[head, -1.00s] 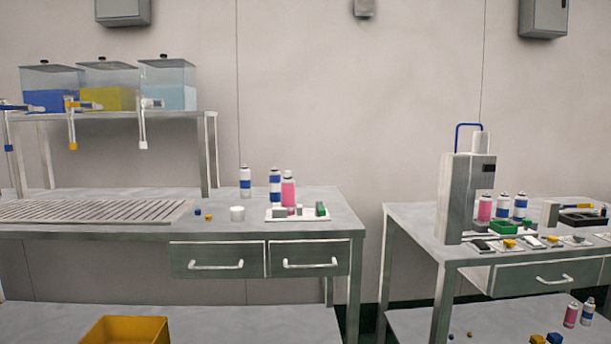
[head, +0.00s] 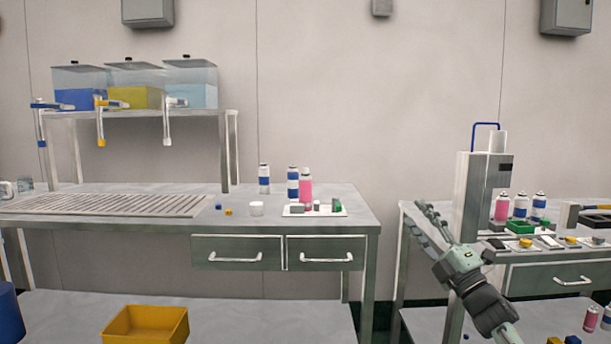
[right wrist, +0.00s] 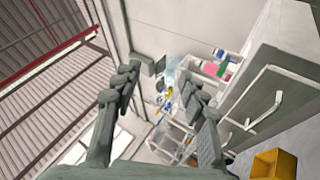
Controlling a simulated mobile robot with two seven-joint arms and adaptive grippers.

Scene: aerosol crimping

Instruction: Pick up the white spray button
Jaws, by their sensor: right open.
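I cannot single out a white spray button for sure. On the left table, a short white cylinder (head: 257,208) stands beside a small blue piece (head: 218,207) and a small yellow piece (head: 228,212). My right gripper (head: 424,214) is raised in front of the right table's left end, fingers apart and empty, well to the right of that cylinder. In the right wrist view the two fingers (right wrist: 157,78) are spread with nothing between them. My left gripper is out of view.
A white tray (head: 340,212) with small blocks and several cans are at the left table's right side. A slotted rack (head: 110,205) lies left. The crimping machine (head: 481,195) stands on the right table. A yellow bin (head: 145,325) is on the lower shelf.

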